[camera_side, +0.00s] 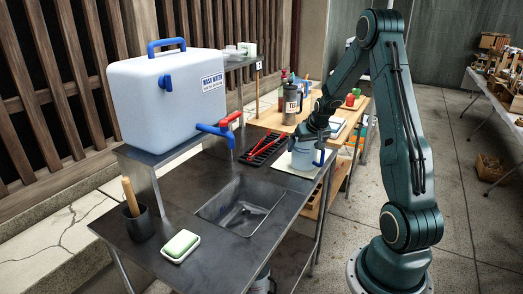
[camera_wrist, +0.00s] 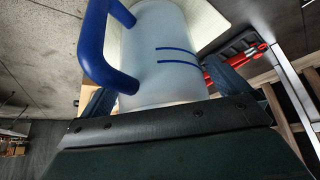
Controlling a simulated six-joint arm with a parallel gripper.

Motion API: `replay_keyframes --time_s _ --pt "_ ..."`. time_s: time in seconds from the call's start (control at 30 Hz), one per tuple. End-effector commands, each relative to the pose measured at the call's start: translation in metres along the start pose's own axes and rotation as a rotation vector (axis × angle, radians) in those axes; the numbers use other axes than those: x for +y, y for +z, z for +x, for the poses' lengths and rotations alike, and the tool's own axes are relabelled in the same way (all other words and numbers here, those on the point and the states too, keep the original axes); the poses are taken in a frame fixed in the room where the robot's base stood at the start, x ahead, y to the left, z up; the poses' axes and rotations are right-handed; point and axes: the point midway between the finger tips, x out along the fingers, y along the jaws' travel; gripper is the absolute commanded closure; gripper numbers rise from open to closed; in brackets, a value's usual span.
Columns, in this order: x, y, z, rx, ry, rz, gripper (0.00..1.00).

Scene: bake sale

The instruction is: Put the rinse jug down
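The rinse jug (camera_side: 303,156) is a pale, translucent jug with a blue handle. In the side view it is upright, at or just over a white mat (camera_side: 290,168) at the counter's far right end. I cannot tell whether its base touches. My gripper (camera_side: 313,135) comes down on it from above. In the wrist view the jug (camera_wrist: 165,55) fills the space between my fingers (camera_wrist: 165,95), which lie close against both sides. Two blue lines mark its wall. Its handle points to the left there and stands clear of the fingers. The jug's rim is hidden by my gripper.
A black rack with red tools (camera_side: 263,147) lies close left of the mat. The sink basin (camera_side: 240,206) is nearer the camera. A wash-water cooler (camera_side: 168,100) stands at the left, its blue tap reaching over the counter. A dark flask (camera_side: 292,104) stands behind on the wooden table.

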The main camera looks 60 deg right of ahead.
Motion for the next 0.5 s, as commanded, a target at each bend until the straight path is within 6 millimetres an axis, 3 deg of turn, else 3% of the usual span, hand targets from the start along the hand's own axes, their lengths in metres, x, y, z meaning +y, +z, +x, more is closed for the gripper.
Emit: replay_keyframes --time_s 0.27,0.5 --pt "0.000 -0.002 -0.006 0.001 0.000 0.000 0.00" --pt "0.000 -0.002 -0.026 0.002 0.000 0.000 0.00"
